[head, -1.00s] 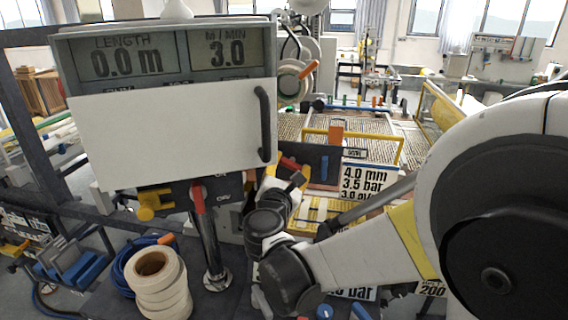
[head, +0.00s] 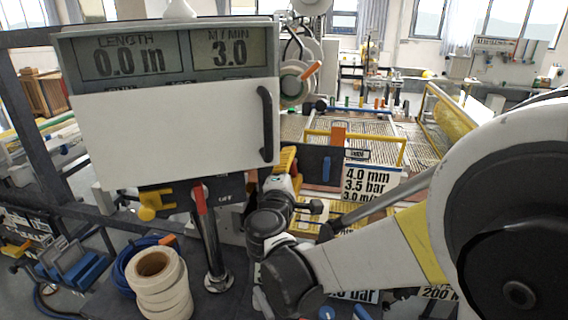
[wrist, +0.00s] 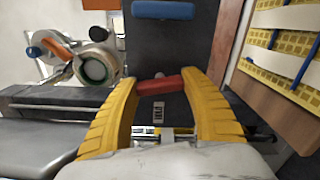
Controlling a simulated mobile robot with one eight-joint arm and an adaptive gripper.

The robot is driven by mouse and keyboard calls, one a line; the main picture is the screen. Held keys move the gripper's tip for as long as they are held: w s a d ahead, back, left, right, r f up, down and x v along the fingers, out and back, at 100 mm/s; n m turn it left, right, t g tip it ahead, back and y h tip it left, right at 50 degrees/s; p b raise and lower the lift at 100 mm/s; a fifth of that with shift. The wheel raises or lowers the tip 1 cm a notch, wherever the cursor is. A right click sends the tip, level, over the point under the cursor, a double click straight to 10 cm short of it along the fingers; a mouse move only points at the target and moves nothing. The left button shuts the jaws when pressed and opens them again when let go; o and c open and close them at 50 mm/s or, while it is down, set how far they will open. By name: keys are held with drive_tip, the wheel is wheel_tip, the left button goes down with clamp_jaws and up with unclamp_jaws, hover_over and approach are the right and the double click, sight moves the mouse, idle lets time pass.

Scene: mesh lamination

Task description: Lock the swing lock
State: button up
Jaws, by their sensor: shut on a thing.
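The swing lock shows as a short red lever (wrist: 160,85) in the wrist view, lying roughly crosswise against a dark panel (wrist: 173,48). My gripper (wrist: 160,84) has its two yellow fingers on either side of the lever, shut on it. In the head view my gripper (head: 285,160) is right of the white cover, beside the dark panel with a blue handle (head: 326,168).
A white cover with a black handle (head: 265,124) hangs below the length display (head: 125,58), close left of my gripper. A yellow frame (head: 352,136) stands behind. Tape rolls (head: 160,285) and a red-handled post (head: 199,199) are at front left.

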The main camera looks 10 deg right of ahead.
drive_tip(key=shift+m, duration=1.3)
drive_tip(key=o, duration=1.2)
drive_tip(key=shift+c, duration=0.2)
drive_tip(key=v, duration=1.2)
drive_tip(key=shift+d, duration=0.1)
